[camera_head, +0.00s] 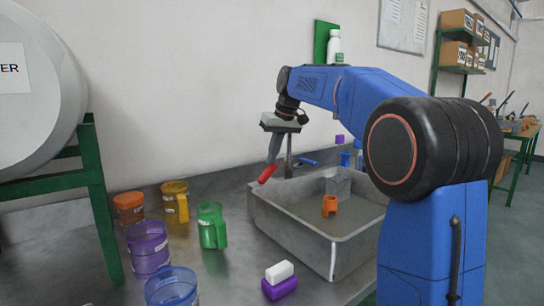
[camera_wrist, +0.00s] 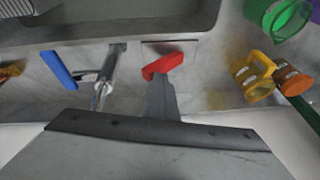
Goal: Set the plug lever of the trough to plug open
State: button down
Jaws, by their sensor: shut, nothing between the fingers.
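The grey trough (camera_head: 290,232) stands on the worktop, and its wall shows along the top of the wrist view (camera_wrist: 130,28). A blue lever (camera_head: 308,161) lies behind the trough's back rim, beside the upright metal tap (camera_head: 289,155). The lever (camera_wrist: 58,70) and tap (camera_wrist: 104,78) also show in the wrist view. I cannot tell whether this lever works the plug. My gripper (camera_head: 266,174) points down at the trough's back left corner, left of the tap.
An orange piece (camera_head: 329,206) stands inside the trough. Green (camera_head: 210,228), yellow (camera_head: 175,200), orange-brown (camera_head: 128,208), purple (camera_head: 148,248) and blue (camera_head: 170,288) containers stand to the left. White and purple blocks (camera_head: 280,280) lie in front. A large tank (camera_head: 40,80) is at far left.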

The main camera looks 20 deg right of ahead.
jog(key=shift+f, duration=0.1)
jog(key=shift+s+a+f, duration=0.15)
jog(key=shift+s+a, duration=0.05)
jog(key=shift+a, duration=0.4)
jog(key=v, duration=1.7)
jog(key=shift+r, duration=0.25)
